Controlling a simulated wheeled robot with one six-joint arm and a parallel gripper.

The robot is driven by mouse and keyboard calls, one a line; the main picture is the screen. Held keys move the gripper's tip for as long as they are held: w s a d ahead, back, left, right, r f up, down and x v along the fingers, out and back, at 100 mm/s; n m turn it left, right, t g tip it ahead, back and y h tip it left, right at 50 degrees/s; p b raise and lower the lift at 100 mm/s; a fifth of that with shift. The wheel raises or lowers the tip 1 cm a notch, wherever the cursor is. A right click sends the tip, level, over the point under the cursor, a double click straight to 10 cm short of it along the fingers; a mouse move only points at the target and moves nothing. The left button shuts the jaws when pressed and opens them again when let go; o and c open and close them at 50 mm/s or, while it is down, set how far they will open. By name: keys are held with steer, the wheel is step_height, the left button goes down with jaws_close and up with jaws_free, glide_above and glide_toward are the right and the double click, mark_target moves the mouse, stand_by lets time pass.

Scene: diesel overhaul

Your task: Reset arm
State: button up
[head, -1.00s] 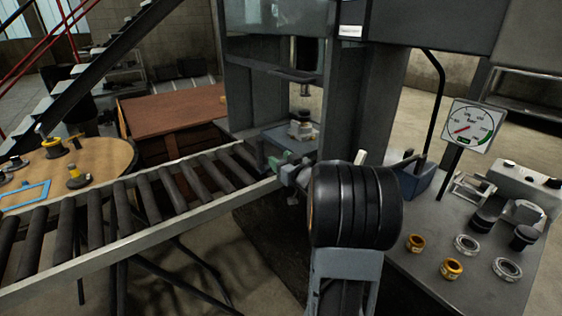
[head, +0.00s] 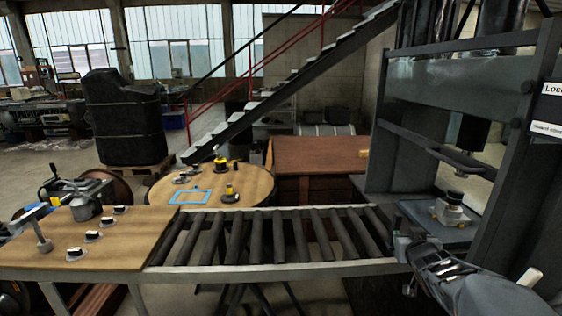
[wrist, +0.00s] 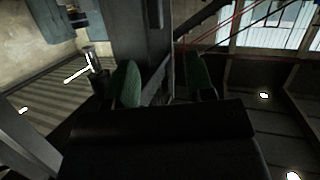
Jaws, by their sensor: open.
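My gripper (wrist: 163,78) shows in the wrist view as two green fingers set well apart, with nothing between them but the dark frame post behind. In the head view my arm comes in from the lower right, and my gripper (head: 402,246) is at the right end of the roller conveyor (head: 290,238), beside the press. It is small and dark there. I cannot tell whether it touches anything.
The press (head: 450,65) with its guard stands at the right, a small metal part (head: 450,208) on its bed. A wooden bench (head: 95,245) with several parts joins the conveyor at left. A round table (head: 208,183) stands behind. Floor is open at far left.

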steer(key=s+a+r+n+g+y+p, duration=0.1)
steer(key=s+a+g+p, duration=0.6)
steer(key=s+a, duration=1.1)
steer(key=s+r+g+y, duration=0.1)
steer(key=s+g+y, duration=0.1)
steer(key=g, duration=0.1)
steer(key=shift+s+n+y, duration=0.15)
steer(key=shift+n+y, duration=0.15)
steer(key=shift+n, duration=0.1)
stand_by(0.4)
